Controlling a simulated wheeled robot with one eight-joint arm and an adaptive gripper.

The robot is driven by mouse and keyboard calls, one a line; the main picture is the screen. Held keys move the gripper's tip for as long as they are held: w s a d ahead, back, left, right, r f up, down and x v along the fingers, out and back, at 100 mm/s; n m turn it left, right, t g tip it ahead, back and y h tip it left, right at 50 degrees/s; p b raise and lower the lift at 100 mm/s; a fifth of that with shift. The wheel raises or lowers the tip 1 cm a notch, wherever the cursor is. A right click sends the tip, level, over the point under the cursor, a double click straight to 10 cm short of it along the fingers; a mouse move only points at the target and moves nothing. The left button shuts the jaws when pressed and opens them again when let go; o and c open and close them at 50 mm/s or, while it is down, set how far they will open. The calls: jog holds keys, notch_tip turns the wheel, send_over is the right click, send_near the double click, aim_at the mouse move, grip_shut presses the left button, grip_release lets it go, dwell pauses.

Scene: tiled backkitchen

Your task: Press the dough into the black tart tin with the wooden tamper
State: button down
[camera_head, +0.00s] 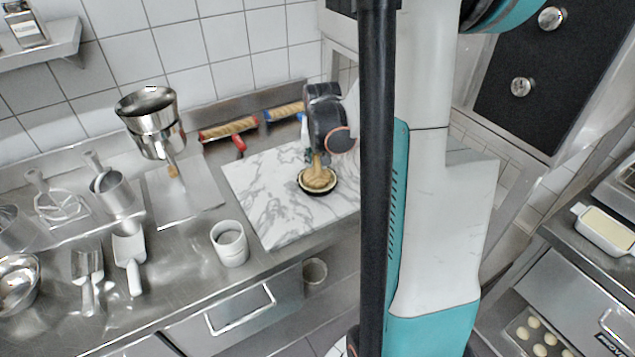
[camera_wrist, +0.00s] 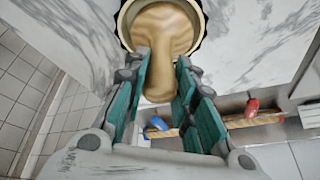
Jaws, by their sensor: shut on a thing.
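My gripper (camera_head: 318,148) is shut on the wooden tamper (camera_head: 317,168), between teal-lined fingers that also show in the wrist view (camera_wrist: 160,100). The tamper's handle is in the fingers and its wide end is down inside the black tart tin (camera_head: 304,190). The tin is on the marble slab (camera_head: 262,195), and its fluted rim shows in the wrist view (camera_wrist: 122,24). The tamper (camera_wrist: 160,45) covers most of the tin's middle. A tan layer shows around the tamper inside the rim; I cannot clearly separate dough from wood there.
Rolling pins with red handles (camera_head: 228,129) and blue handles (camera_head: 284,112) lie at the slab's back edge. A white crock (camera_head: 229,246) stands left of the slab. Metal bowls (camera_head: 150,108), scoops and a whisk fill the steel counter's left. The slab around the tin is clear.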

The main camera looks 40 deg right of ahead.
jog(key=shift+r+p, duration=2.85)
jog(key=shift+r, duration=1.45)
